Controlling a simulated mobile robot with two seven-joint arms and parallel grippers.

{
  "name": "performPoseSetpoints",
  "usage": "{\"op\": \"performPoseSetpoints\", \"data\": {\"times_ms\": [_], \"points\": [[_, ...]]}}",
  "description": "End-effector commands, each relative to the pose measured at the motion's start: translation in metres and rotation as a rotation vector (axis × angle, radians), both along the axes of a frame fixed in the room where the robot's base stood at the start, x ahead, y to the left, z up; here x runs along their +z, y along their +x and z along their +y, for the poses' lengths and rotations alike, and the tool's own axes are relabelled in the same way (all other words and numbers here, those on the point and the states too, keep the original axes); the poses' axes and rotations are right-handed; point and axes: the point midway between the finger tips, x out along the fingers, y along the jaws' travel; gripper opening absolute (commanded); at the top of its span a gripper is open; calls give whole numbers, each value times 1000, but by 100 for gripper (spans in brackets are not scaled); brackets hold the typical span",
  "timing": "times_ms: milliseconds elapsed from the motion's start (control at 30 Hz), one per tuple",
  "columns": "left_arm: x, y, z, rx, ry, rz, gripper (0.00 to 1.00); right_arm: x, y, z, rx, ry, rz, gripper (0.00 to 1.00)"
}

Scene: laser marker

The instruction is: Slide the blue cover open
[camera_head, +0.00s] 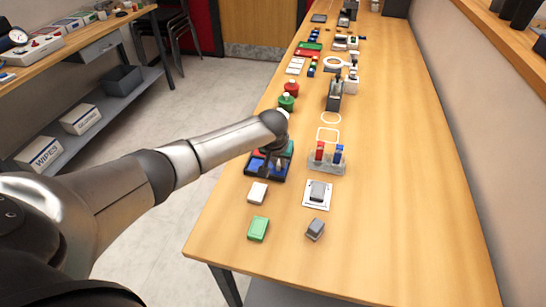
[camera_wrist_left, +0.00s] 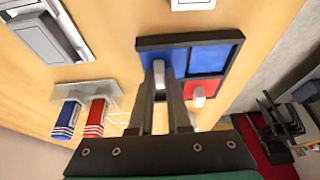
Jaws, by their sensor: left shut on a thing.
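A dark-framed box (camera_head: 249,177) stands on the table under my left gripper (camera_head: 279,160). In the left wrist view its black frame (camera_wrist_left: 190,39) holds blue panels on both sides of a divider and a red panel (camera_wrist_left: 205,88) below. The blue cover (camera_wrist_left: 178,60) has a pale upright knob (camera_wrist_left: 158,76). My left gripper (camera_wrist_left: 165,70) is shut on that knob, with one finger on each side. The arm and the fingers hide part of the box. A second pale knob (camera_wrist_left: 198,97) stands by the red panel. My right gripper is not in view.
A clear holder with red (camera_head: 320,151) and blue (camera_head: 338,153) pieces stands just right of the box. A white block (camera_head: 257,193), a green block (camera_head: 258,228) and a grey block (camera_head: 316,229) lie nearer. The table's right side is clear.

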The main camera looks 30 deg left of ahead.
Motion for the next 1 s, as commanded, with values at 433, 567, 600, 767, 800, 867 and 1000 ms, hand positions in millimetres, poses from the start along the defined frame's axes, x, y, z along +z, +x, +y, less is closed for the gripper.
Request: {"op": "performPoseSetpoints", "data": {"times_ms": [433,567,600,767,800,867,1000], "points": [[-1,0,-5,-6,-8,-2,40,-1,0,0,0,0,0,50],[-1,0,-4,-5,-6,-2,46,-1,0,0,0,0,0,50],[-1,0,-3,-4,-7,-2,46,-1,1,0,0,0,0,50],[0,0,-3,-4,-6,-1,46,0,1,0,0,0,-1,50],[2,0,-3,-4,-6,-2,46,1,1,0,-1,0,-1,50],[5,-2,-3,-4,-7,-3,46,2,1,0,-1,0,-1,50],[19,-7,-4,-5,-5,-2,46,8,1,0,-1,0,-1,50]]}}
